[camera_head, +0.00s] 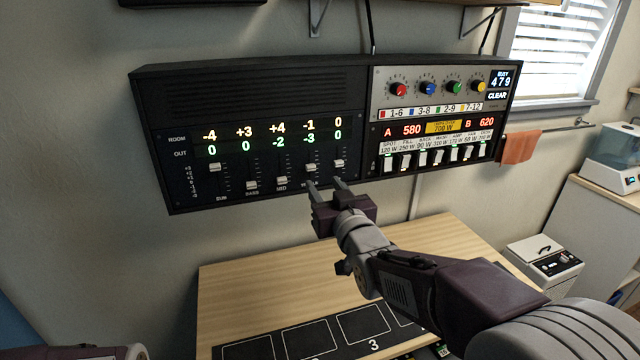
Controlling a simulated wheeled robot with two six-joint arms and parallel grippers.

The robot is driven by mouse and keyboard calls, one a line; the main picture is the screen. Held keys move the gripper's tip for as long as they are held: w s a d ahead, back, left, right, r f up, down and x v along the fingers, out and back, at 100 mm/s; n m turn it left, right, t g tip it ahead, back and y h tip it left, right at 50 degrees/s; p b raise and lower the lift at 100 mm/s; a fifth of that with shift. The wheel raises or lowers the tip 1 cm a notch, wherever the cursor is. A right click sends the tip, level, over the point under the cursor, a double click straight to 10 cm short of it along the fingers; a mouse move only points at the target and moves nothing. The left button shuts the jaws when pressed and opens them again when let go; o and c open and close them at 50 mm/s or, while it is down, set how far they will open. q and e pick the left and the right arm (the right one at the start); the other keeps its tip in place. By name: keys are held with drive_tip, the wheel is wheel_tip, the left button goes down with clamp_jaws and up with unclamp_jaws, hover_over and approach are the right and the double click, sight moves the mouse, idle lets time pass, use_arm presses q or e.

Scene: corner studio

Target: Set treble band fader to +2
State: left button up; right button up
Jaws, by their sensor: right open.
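The black equaliser panel (245,95) is on the wall, with five fader columns. Its yellow row reads -4, +3, +4, -1, 0 and its green row 0, 0, -2, -3, 0. The fourth fader (311,167) and the rightmost fader (338,163) sit just above the fingertips of my right gripper (326,184). That gripper is open and empty, in front of the panel's lower edge. It hides the labels under these two faders, so I cannot read which is treble; contact is unclear. My left gripper is out of view.
To the right is a panel with coloured knobs (427,88) and a row of white switches (438,156). Below stands a wooden table (235,285) with a dark numbered mat (335,348). An orange cloth (520,147) hangs on a rail at right.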

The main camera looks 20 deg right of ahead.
sight(312, 167)
drive_tip(key=w+p, duration=0.1)
drive_tip(key=w, duration=0.7)
drive_tip(key=shift+w+f+p, duration=0.1)
drive_tip(key=shift+p, duration=0.25)
drive_tip(key=shift+w, duration=0.5)
drive_tip(key=shift+a, duration=0.1)
clamp_jaws()
idle(0.4)
